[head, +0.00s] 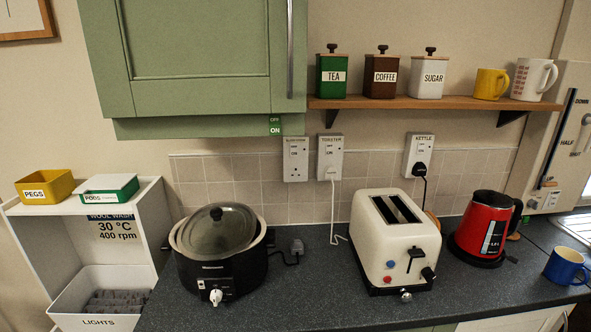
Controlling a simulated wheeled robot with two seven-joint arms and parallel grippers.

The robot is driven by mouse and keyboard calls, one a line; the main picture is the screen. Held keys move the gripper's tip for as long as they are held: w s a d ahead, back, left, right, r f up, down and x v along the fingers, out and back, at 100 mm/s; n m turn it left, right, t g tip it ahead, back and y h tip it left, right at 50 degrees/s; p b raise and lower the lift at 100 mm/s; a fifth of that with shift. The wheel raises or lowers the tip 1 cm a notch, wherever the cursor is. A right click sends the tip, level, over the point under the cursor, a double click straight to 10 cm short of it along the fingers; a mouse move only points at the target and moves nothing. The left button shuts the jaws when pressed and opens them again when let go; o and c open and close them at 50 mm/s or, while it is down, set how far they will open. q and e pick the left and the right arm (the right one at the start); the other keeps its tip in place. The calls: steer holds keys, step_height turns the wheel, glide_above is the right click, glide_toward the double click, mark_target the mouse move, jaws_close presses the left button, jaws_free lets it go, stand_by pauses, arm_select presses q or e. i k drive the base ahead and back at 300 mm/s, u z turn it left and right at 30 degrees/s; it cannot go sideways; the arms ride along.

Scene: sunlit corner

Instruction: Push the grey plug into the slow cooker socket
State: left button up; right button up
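The grey plug (297,246) lies on the dark worktop just right of the black slow cooker (222,277), on a short dark cord. The slow cooker has a glass lid and a white knob at its front. A white plug and cord hang from the toaster socket. A black plug sits in the kettle socket (417,155). Neither of my grippers is in view.
A cream toaster (394,241) and a red kettle (484,228) stand to the right, with a blue mug (566,266) at the far right. A green cupboard (200,60) and a wooden shelf (440,104) overhang the sockets.

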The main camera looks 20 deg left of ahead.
mark_target(297, 246)
steer(key=z, duration=1.85)
steer(key=i, duration=1.55)
steer(key=u, duration=2.75)
